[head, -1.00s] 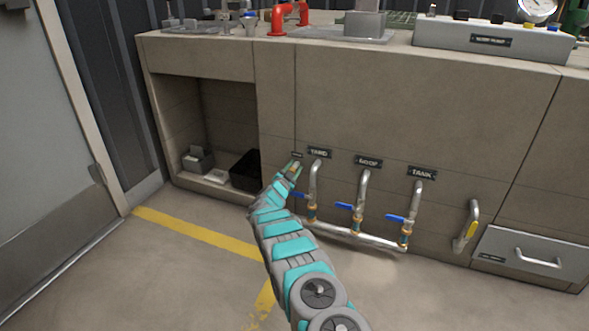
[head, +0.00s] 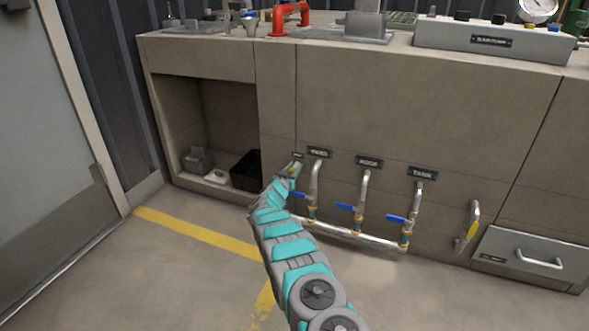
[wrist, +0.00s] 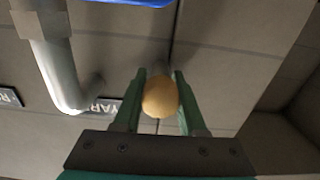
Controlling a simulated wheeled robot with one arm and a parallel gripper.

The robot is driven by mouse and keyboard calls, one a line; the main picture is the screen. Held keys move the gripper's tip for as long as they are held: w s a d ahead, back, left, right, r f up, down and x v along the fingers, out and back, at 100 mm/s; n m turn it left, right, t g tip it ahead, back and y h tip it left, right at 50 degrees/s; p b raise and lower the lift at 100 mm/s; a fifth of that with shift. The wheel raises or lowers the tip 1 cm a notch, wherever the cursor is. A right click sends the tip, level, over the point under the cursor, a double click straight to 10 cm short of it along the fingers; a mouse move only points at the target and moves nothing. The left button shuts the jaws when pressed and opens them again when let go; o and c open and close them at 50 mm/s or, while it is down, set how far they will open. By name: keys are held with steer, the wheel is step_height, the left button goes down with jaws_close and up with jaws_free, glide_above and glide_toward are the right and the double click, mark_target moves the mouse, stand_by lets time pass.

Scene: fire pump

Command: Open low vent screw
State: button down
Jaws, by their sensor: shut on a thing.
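The low vent screw (wrist: 160,97) shows in the wrist view as a rounded yellow-brass knob on the cabinet front. My gripper (wrist: 158,88) has one green finger on each side of it and is shut on it. In the head view my gripper (head: 293,170) reaches the cabinet face just left of the pipe under the YARD label (head: 319,152). The screw is too small and too covered by my gripper to make out clearly there.
The YARD pipe (wrist: 60,75) runs close to the left of my fingers in the wrist view. Pipes with blue-handled valves (head: 350,207) stand to the right in the head view. An open cubby with a black bin (head: 246,169) lies to the left. The floor in front is clear.

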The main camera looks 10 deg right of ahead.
steer(key=shift+f, duration=0.1)
stand_by(0.3)
steer(key=shift+c, duration=2.4)
jaws_free()
steer(key=shift+s+a, duration=0.1)
steer(key=shift+s+a, duration=0.3)
steer(key=shift+s, duration=0.15)
steer(key=shift+s+a, duration=0.15)
steer(key=shift+s, duration=0.15)
steer(key=shift+p+v, duration=0.3)
steer(key=shift+v, duration=2.65)
